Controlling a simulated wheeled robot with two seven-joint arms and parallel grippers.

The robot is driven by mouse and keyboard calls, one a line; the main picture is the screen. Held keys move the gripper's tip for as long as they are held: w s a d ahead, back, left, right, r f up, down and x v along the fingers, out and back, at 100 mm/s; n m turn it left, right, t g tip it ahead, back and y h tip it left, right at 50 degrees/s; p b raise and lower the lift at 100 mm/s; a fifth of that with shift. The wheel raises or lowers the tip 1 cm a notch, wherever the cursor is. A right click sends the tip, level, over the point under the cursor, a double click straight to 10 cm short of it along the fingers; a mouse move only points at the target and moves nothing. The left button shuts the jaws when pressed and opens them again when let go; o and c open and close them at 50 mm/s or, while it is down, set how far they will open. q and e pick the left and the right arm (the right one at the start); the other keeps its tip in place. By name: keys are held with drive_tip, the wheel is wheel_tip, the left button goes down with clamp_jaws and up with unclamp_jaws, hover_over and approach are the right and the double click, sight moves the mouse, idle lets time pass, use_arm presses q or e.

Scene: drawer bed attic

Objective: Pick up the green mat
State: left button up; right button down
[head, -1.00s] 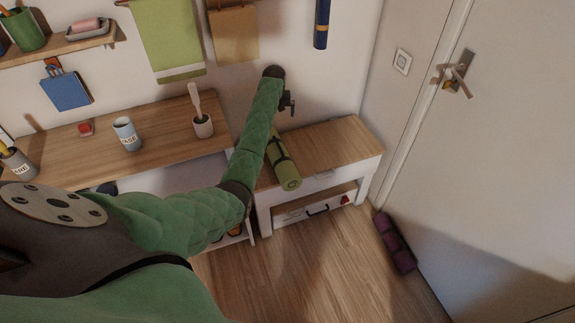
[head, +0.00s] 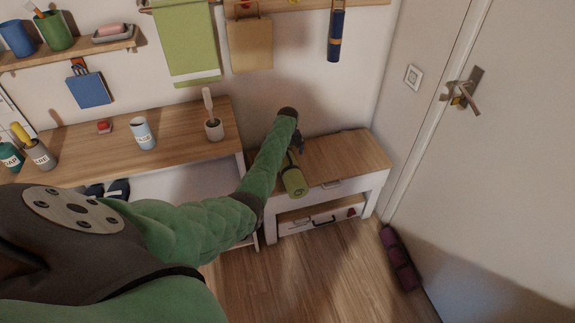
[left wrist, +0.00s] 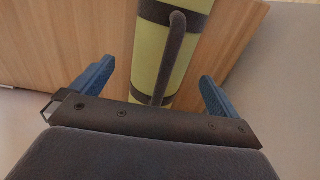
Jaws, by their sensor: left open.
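The green mat (head: 293,181) is a rolled cylinder lying on the wooden top of the low white bench, its end toward the front edge. My left gripper (head: 299,143) is above the far part of the mat, and my arm hides some of it. In the left wrist view the mat (left wrist: 175,50) shows dark straps and a dark carrying loop. The open fingers (left wrist: 156,88) of my left gripper are on either side of the mat, with space between each finger and it. My right gripper is not in view.
The bench (head: 350,153) has bare top to the right of the mat. A wooden desk (head: 180,130) with cups stands to the left. A purple rolled mat (head: 400,258) lies on the floor by the door (head: 500,170). A green towel (head: 187,45) hangs above.

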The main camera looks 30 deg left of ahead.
sight(287, 160)
use_arm(q)
wheel_tip(287, 160, down, 4)
drive_tip(key=shift+s+r+p, duration=0.1)
drive_tip(key=shift+r+p, duration=0.05)
drive_tip(key=shift+p, duration=0.25)
drive_tip(key=shift+f, duration=0.75)
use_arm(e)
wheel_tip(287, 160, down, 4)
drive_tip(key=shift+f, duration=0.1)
use_arm(q)
drive_tip(key=c, duration=1)
drive_tip(key=shift+c, duration=0.7)
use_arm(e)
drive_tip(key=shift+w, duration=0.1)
use_arm(q)
drive_tip(key=shift+r, duration=0.15)
